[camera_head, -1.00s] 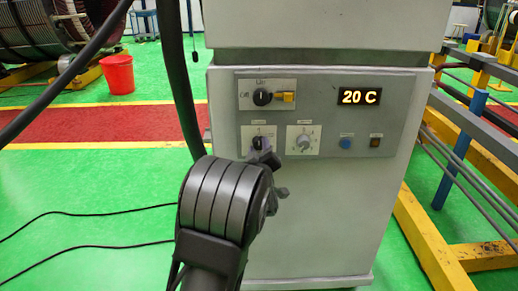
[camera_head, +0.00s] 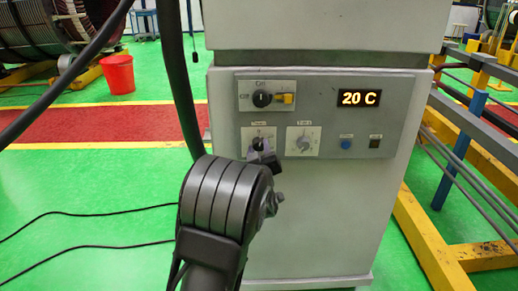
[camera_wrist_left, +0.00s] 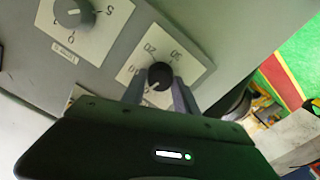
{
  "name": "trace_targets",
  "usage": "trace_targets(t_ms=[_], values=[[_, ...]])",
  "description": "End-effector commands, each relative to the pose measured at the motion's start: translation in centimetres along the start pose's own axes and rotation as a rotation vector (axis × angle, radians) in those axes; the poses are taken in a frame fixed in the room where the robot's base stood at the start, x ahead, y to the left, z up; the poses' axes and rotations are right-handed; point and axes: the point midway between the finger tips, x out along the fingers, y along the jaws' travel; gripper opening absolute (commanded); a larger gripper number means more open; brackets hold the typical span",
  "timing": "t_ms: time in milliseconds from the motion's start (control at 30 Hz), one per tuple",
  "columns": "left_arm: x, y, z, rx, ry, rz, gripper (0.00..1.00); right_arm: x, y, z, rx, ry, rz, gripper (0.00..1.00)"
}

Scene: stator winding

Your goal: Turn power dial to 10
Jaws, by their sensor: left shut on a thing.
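The grey cabinet's control panel carries two small dials on white plates. The left one, a black dial (camera_head: 258,142), is partly hidden by my left gripper (camera_head: 262,154) in the head view. In the left wrist view, the black dial (camera_wrist_left: 160,73) sits between the two fingers of my left gripper (camera_wrist_left: 159,86), which is shut on it. Its plate shows marks including 20 and 30; its pointer reading cannot be told. The other dial, a grey one (camera_head: 303,143), is to the right and also shows in the left wrist view (camera_wrist_left: 75,13), with marks 0 and 5. My right gripper is not in view.
Above the dials are an On/Off switch (camera_head: 262,99) with a yellow part and a display (camera_head: 359,98) reading 20 C. A blue button (camera_head: 346,144) and a small dark square switch (camera_head: 375,141) are to the right. A yellow frame (camera_head: 425,235) stands right of the cabinet.

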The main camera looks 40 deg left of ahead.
Motion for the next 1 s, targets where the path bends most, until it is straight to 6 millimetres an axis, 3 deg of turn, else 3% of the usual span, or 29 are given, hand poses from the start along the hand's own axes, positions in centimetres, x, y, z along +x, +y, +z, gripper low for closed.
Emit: trace_targets(t_ms=[600,1000], values=[[0.0,0.1,-0.1,0.561,0.0,0.0,0.0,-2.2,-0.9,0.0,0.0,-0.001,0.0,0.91],[0.0,0.1,0.0,0.791,-0.001,0.0,0.0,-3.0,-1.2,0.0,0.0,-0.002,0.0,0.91]])
